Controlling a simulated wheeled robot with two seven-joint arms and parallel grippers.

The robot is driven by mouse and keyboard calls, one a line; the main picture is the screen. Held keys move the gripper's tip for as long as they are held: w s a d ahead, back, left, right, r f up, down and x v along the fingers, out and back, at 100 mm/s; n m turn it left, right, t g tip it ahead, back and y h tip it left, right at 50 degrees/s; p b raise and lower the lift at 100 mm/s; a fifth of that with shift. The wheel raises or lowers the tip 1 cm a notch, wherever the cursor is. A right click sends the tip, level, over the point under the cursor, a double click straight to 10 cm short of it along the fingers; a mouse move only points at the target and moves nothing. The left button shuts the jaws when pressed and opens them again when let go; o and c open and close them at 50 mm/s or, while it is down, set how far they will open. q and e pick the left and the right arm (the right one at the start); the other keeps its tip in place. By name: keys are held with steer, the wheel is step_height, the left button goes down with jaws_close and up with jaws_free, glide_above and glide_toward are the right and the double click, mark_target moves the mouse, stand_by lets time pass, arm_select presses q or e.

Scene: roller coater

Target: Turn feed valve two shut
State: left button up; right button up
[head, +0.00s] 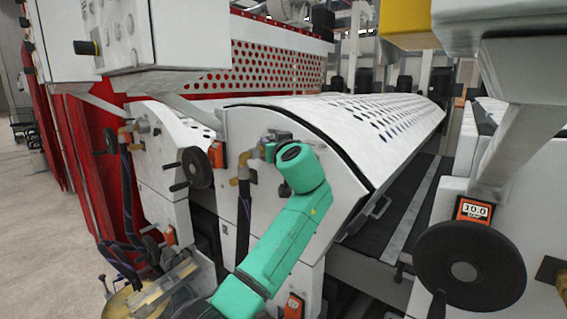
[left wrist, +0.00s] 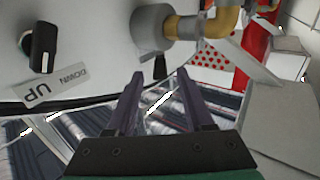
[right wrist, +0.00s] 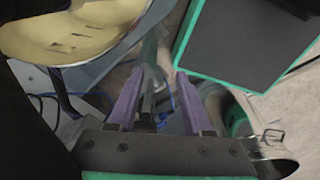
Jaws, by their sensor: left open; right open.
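In the left wrist view a round grey valve body (left wrist: 152,28) joins a brass pipe fitting (left wrist: 192,27) on a white panel. A small black lever (left wrist: 160,67) hangs from it, close beyond my left fingertips. In the head view one brass fitting (head: 244,162) shows on the near white housing and another (head: 126,131) farther left. No number can be read, so I cannot tell which is valve two. My left gripper (left wrist: 161,76) is open and empty; my wrist hides it in the head view. My right gripper (right wrist: 161,76) is open and empty, away from the valves.
A black selector knob (left wrist: 42,46) and an UP/DOWN label (left wrist: 56,88) are beside the valve. Black handwheels (head: 470,266) stand out from the machine. A yellowish pan (right wrist: 72,30) is near my right gripper. Open floor (head: 40,240) lies at the left.

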arm_select(q)
steer(key=b+v, duration=0.4)
steer(key=v, duration=0.6)
steer(key=shift+s+d+b, duration=0.2)
steer(key=shift+s+b, duration=0.1)
steer(key=shift+b, duration=0.1)
